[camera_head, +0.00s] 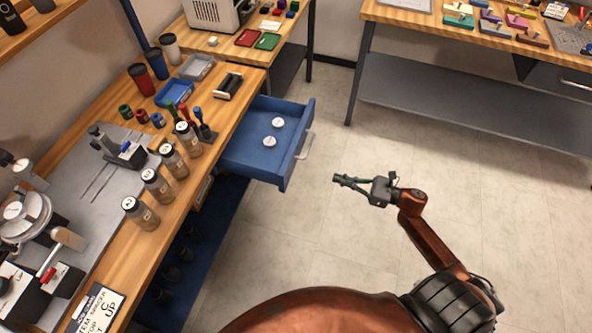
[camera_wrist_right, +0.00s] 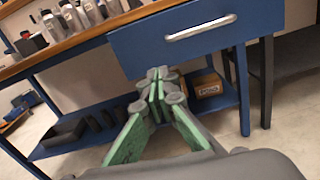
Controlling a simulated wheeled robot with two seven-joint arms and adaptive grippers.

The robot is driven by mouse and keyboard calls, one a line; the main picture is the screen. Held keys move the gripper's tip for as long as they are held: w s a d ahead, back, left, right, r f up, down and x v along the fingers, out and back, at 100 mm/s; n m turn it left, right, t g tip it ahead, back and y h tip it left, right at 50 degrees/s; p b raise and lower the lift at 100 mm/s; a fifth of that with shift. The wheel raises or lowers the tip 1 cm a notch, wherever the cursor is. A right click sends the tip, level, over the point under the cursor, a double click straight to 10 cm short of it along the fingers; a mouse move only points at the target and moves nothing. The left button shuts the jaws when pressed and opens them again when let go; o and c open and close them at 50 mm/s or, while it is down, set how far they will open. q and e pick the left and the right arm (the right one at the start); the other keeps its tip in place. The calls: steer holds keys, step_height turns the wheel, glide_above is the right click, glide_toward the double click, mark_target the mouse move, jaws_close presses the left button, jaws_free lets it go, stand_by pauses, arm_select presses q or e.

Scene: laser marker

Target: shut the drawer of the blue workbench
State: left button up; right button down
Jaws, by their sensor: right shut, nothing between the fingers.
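The blue drawer (camera_head: 262,150) of the workbench stands open, pulled out past the edge of the wooden top (camera_head: 190,205). Two small white round pieces (camera_head: 274,133) lie inside it. Its silver handle (camera_head: 304,144) is on the front panel, and it also shows in the right wrist view (camera_wrist_right: 200,27). My right gripper (camera_head: 338,179) is shut and empty, to the right of the drawer and apart from it in the head view. In the right wrist view its fingertips (camera_wrist_right: 160,80) appear just below the drawer front. My left gripper is not in view.
Several bottles (camera_head: 158,185) stand along the workbench edge near the drawer. Another table (camera_head: 480,25) stands at the top right. The tiled floor (camera_head: 400,140) around my right gripper is clear.

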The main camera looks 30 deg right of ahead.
steer(key=n, duration=0.1)
steer(key=b, duration=0.2)
glide_toward(292, 166)
steer(key=shift+g+y, duration=0.3)
steer(key=shift+y, duration=0.1)
steer(key=x, duration=0.5)
steer(key=shift+w+f, duration=0.2)
steer(key=shift+w, duration=0.15)
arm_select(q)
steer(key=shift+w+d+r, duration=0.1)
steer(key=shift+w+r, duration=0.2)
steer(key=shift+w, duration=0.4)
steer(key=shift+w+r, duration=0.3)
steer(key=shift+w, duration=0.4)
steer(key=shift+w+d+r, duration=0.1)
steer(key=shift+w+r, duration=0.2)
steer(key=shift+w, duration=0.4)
arm_select(e)
steer(key=shift+w+a, duration=0.4)
steer(key=shift+w, duration=0.1)
steer(key=shift+w, duration=0.1)
